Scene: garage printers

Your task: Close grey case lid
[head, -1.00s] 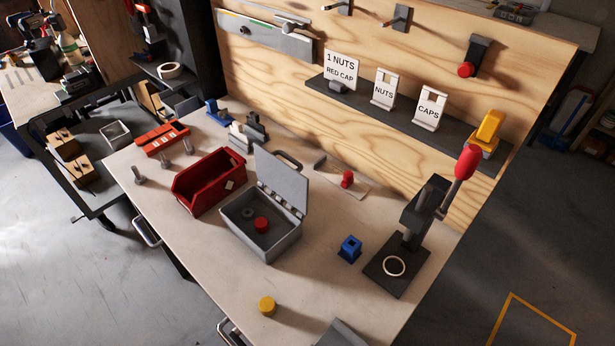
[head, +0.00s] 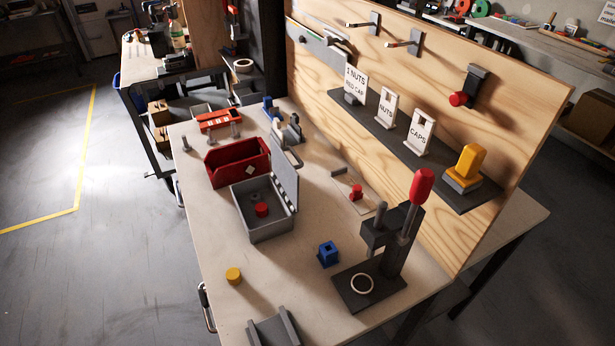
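The grey case (head: 265,226) stands on the workbench in the middle of the head view. Inside the case lie a red cap (head: 262,209) and a dark grey nut (head: 255,196). My gripper is not in view.
A red bin (head: 236,165) stands right behind the case. A press with a red handle (head: 385,240), a blue block (head: 328,254), a yellow cap (head: 233,275) and a grey cradle (head: 273,329) are nearer. A wooden back panel (head: 440,140) with a shelf rises at right.

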